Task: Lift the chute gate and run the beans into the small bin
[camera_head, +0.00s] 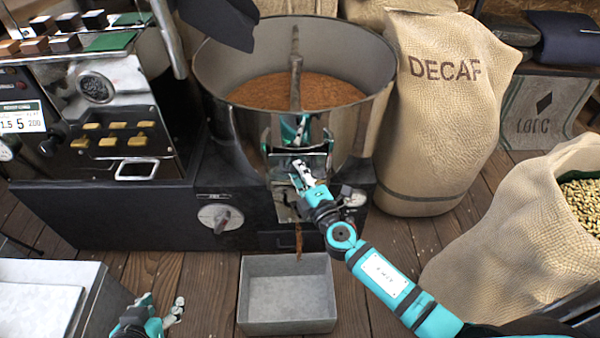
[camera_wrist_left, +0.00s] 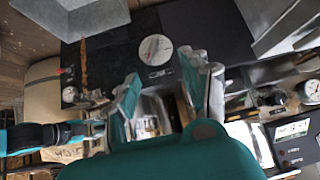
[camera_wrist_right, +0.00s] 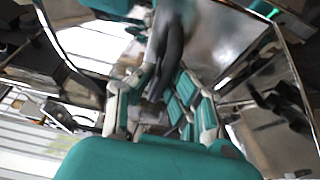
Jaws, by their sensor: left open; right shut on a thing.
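The round metal cooling pan (camera_head: 370,95) holds brown beans (camera_head: 325,88). The chute gate (camera_head: 290,205) is on its front. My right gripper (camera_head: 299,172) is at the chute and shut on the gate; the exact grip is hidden. A thin brown stream of beans (camera_head: 299,240) falls below the chute toward the small grey bin (camera_head: 287,322) on the floor. The bin's visible inside looks mostly bare. My left gripper (camera_head: 162,318) is open and empty, low and left of the bin; its spread fingers show in the left wrist view (camera_wrist_left: 163,100).
The roaster's dark base (camera_head: 110,215) stands behind the bin, with a dial (camera_head: 220,217) on it. A DECAF sack (camera_head: 445,110) and an open sack of pale beans (camera_head: 510,225) stand at right. A grey counter (camera_head: 85,275) is at lower left. Floorboards around the bin are clear.

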